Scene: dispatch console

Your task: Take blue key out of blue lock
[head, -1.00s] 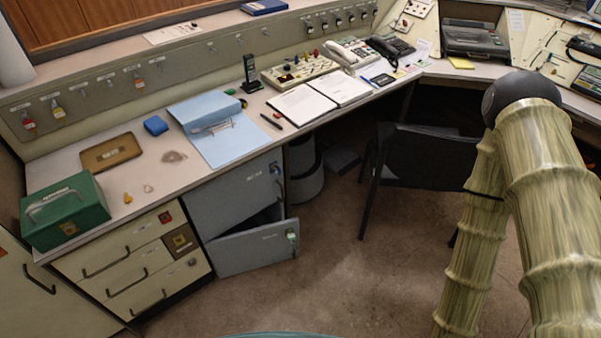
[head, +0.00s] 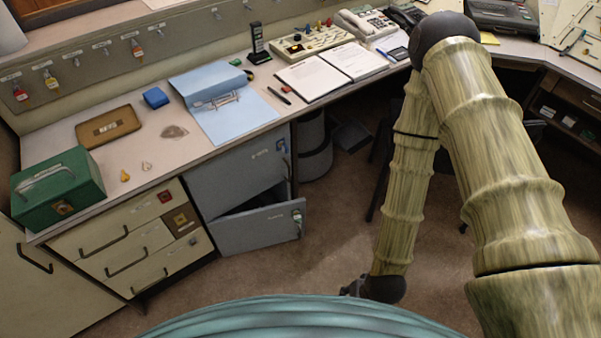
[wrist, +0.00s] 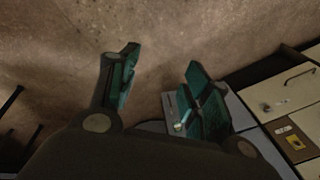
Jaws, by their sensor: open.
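A small blue key (head: 282,146) appears to sit in the lock at the upper right of the grey cabinet's upper front (head: 235,170). It is too small to see the lock's own colour. My gripper (wrist: 163,70) is open and empty in the wrist view, its teal-padded fingers spread over the brown floor. In the head view only a dark part of it shows, low and right of the cabinet, apart from it. A pale, greenish key (head: 297,216) is on the lower grey front (head: 255,231). The blue key cannot be made out in the wrist view.
The lower grey front stands ajar. Cream drawers (head: 120,250) are left of it and show at right in the wrist view (wrist: 285,90). A green cash box (head: 60,188) and blue binder (head: 225,115) lie on the desk. Floor before the cabinet is clear.

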